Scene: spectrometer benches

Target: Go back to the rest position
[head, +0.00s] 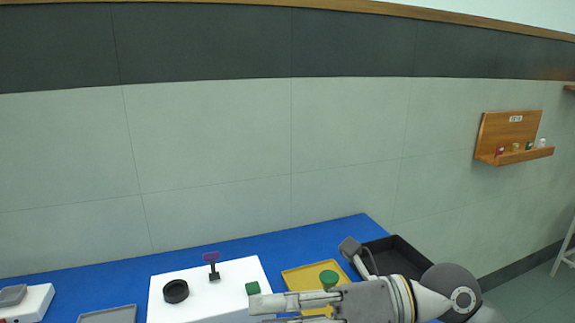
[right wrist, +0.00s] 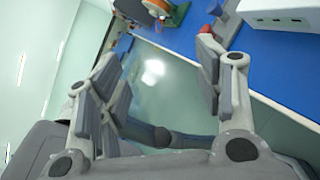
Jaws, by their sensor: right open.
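My right gripper (head: 262,311) reaches in from the lower right in the head view, low over the front of the blue bench (head: 330,236). In the right wrist view the right gripper (right wrist: 158,82) has its fingers wide apart. Nothing is between them, and pale floor shows through the gap. My left gripper is in neither view.
A white instrument (head: 235,275) bears a black ring (head: 176,291), a small purple plate on a post (head: 211,256) and a green block (head: 252,288). A yellow tray (head: 300,277) with a green-topped item (head: 328,278) and a black tray (head: 405,258) stand near my right arm. A grey tray (head: 108,316) lies left.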

